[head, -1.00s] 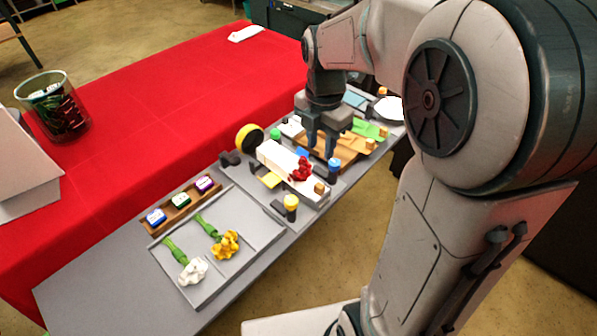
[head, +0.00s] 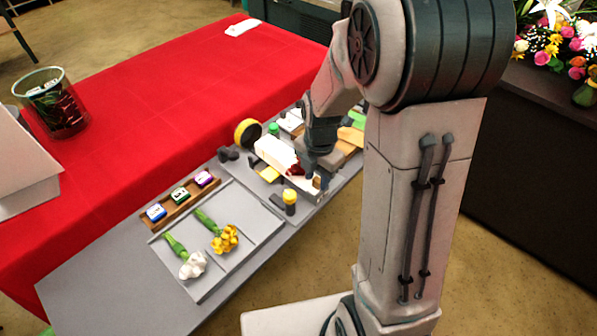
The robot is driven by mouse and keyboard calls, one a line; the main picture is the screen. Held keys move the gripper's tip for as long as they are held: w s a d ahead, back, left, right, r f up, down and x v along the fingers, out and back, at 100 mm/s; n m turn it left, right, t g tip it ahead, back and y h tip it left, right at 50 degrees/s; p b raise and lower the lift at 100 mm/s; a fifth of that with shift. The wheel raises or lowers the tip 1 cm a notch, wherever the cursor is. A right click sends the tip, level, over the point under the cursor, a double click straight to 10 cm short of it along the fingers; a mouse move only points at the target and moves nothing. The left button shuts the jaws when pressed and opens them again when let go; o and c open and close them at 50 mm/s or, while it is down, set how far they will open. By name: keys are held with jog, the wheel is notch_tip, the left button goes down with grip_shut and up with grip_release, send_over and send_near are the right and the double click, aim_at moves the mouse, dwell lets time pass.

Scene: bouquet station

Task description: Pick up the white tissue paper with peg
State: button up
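The white tissue paper (head: 275,152) lies lengthwise on the grey work board, with a dark red flower (head: 296,169) on it. A small wooden peg (head: 317,183) shows at its near right end, partly hidden by my gripper. My gripper (head: 314,176) is low over that end, beside the red flower and close to the peg. The finger gap is too small and covered to tell whether it is open or touches the peg.
A yellow-topped post (head: 290,196) stands just in front of the paper. A tray (head: 250,206) with white and yellow flowers is nearer. A yellow-and-black roll (head: 247,133) stands behind left. Orange and green sheets lie beyond, partly behind my arm.

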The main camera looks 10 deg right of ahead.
jog(key=shift+f, duration=0.45)
grip_shut()
jog(key=shift+r, duration=0.1)
